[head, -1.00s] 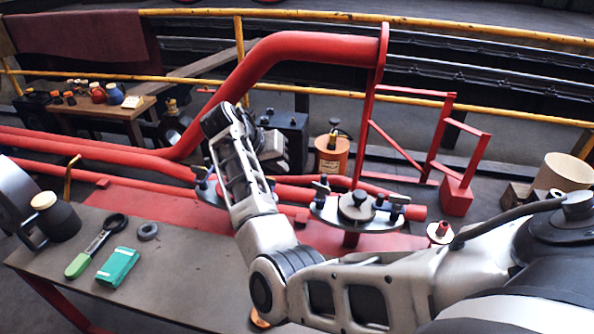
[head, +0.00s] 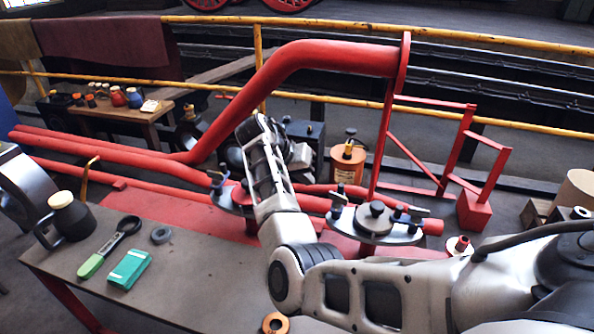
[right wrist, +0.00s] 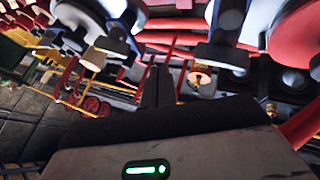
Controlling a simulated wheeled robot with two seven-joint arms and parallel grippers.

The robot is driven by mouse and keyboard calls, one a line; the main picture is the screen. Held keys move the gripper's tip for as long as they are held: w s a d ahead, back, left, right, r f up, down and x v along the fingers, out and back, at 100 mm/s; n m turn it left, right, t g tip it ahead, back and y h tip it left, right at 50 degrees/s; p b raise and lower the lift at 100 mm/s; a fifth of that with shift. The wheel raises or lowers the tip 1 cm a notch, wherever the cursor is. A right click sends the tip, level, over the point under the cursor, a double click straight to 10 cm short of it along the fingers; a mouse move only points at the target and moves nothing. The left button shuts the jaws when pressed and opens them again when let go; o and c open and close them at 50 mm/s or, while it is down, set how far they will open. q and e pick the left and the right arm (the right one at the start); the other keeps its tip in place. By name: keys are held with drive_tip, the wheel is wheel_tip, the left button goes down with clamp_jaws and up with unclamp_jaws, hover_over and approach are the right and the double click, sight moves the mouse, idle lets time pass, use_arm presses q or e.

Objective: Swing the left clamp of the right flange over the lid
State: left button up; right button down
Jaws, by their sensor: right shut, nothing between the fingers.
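The right flange (head: 361,232) is a grey plate on the red pipework, with a round dark lid (head: 374,217) on its middle. Its left clamp (head: 338,200) is a dark upright bolt with a grey bar at the left rim, and appears clear of the lid. Another clamp (head: 414,218) stands at its right rim. My right gripper (head: 298,156) is beyond and left of the right flange, its fingertips hidden in the head view. In the right wrist view, its dark fingers (right wrist: 158,86) are shut and empty, apart from the blurred clamps above. My left gripper is not in view.
The left flange (head: 228,198) is partly hidden behind my right forearm. A large red pipe (head: 290,62) rises behind. The bench (head: 190,285) carries a dark jug (head: 68,222), a green-handled tool (head: 108,246), a green box (head: 129,269) and rings. An orange canister (head: 347,162) stands behind the right flange.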

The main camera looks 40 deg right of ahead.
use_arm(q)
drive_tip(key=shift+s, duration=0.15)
use_arm(e)
drive_tip(key=shift+s+d+f, duration=0.35)
drive_tip(key=shift+s+d, duration=0.1)
drive_tip(key=shift+d, duration=0.3)
drive_tip(key=shift+s+d+f, duration=0.4)
drive_tip(key=shift+s+d, duration=0.1)
drive_tip(key=shift+d, duration=0.3)
drive_tip(key=shift+s+d+f, duration=0.35)
drive_tip(key=shift+s+d, duration=0.1)
drive_tip(key=shift+d, duration=0.3)
